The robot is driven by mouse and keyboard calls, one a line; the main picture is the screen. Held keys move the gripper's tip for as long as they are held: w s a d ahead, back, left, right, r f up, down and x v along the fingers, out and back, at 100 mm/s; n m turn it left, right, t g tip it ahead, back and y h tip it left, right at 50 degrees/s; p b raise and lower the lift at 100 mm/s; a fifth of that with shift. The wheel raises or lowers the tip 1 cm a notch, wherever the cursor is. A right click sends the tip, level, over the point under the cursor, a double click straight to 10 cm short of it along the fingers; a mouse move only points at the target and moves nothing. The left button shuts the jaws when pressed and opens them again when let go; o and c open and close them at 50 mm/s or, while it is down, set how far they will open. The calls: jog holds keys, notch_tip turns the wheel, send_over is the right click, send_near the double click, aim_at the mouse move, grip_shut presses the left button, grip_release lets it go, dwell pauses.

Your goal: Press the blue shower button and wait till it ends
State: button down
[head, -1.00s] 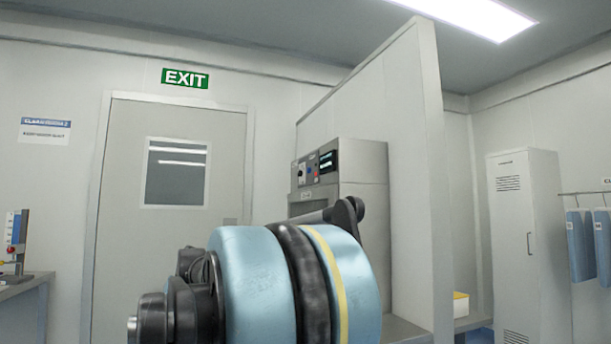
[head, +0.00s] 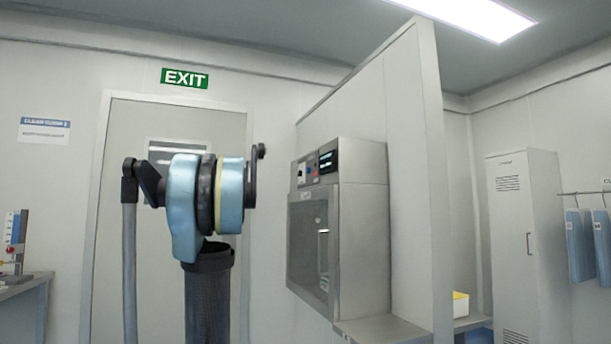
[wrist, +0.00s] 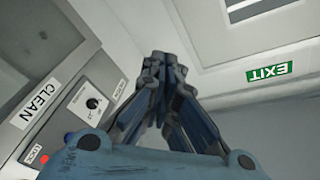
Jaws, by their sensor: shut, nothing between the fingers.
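The grey box-shaped unit (head: 365,190) has a control strip (head: 318,165) along its top front edge, with a dark display. A small blue button (head: 309,168) appears on that strip beside a red one, too small to make out fully. In the wrist view the panel (wrist: 62,112) fills the left side, with a CLEAN label, a black knob and a red spot. A bit of blue at my gripper's edge may be the button, mostly hidden. My gripper (wrist: 160,58) is shut and empty, its fingertips right of the panel. I cannot tell whether it touches anything.
A tall partition (head: 400,150) stands right behind the unit. A door (head: 220,115) under an EXIT sign (head: 184,78) is to the left. A metal ledge (head: 385,331) juts out below the unit. A locker (head: 522,240) stands at far right.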

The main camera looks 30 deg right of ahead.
aim_at(308, 170)
jog(key=s+d+r+m+g+h, duration=0.1)
jog(key=d+r+m+g+h, duration=0.2)
jog(key=d, duration=0.5)
jog(key=s+d+r+m+g+h, duration=0.2)
jog(key=d+r+m+h, duration=0.3)
jog(key=d, duration=0.4)
jog(key=shift+d+r+m+g, duration=0.2)
jog(key=shift+d+m+g, duration=0.1)
jog(key=shift+m+g, duration=0.25)
jog(key=s+d, duration=0.2)
jog(key=d, duration=0.6)
jog(key=shift+d, duration=0.3)
jog(key=shift+d, duration=0.1)
jog(key=shift+s+d+r, duration=0.1)
jog(key=shift+s+d, duration=0.05)
jog(key=shift+d, duration=0.15)
